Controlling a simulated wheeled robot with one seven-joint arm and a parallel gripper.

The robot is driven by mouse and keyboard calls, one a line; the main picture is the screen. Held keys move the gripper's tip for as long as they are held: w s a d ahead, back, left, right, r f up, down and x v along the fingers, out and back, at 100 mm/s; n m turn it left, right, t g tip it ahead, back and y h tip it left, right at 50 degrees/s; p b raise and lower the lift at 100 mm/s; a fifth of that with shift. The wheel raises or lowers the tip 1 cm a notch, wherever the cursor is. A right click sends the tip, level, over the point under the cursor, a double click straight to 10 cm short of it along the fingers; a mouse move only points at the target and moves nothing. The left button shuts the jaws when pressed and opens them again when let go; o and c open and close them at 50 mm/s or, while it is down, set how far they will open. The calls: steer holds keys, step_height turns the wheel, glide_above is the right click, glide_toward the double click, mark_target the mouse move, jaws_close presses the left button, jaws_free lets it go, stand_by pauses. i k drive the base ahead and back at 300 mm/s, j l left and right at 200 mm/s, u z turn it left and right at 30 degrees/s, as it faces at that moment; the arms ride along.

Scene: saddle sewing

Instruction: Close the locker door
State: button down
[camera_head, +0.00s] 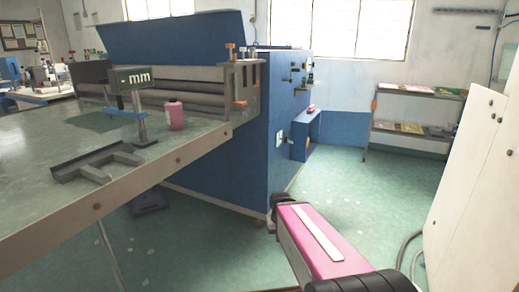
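A tall white panelled cabinet (470,175) stands at the right edge, cut off by the frame. It has small dark fittings on its face. It may be the locker, but I cannot tell for sure, nor whether any door on it is open. No plainly open locker door shows. A pink and black part of my arm reaches in from the bottom, to the left of the cabinet and apart from it in the picture. The fingers of my gripper cannot be made out.
A long worktable (60,205) fills the left, with a pink bottle (176,115) and a grey bracket (100,160) on it. A blue machine (245,160) stands behind. A shelf rack (415,130) is at the back right. Green floor (370,195) is open between; a hose (405,250) lies by the cabinet.

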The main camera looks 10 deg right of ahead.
mark_target(336, 128)
steer(key=i+l+z, duration=0.2)
steer(key=i+z, duration=0.6)
steer(key=i, duration=0.2)
steer(key=i+j+z, duration=0.1)
steer(key=i+z, duration=0.3)
steer(key=i+l, duration=0.1)
steer(key=i, duration=1.75)
steer(key=i+z, duration=0.2)
steer(key=i, duration=0.25)
steer(key=i+j+z, duration=0.2)
steer(key=i, duration=0.2)
steer(key=i+z, duration=0.2)
steer(key=i, duration=0.25)
steer(key=i+j+z, duration=0.2)
steer(key=i, duration=0.2)
steer(key=i+z, duration=0.4)
steer(key=i+j+z, duration=0.1)
steer(key=i+z, duration=0.25)
steer(key=i, duration=0.25)
steer(key=i+l+u, duration=0.3)
steer(key=i+u, duration=0.15)
steer(key=i, duration=0.15)
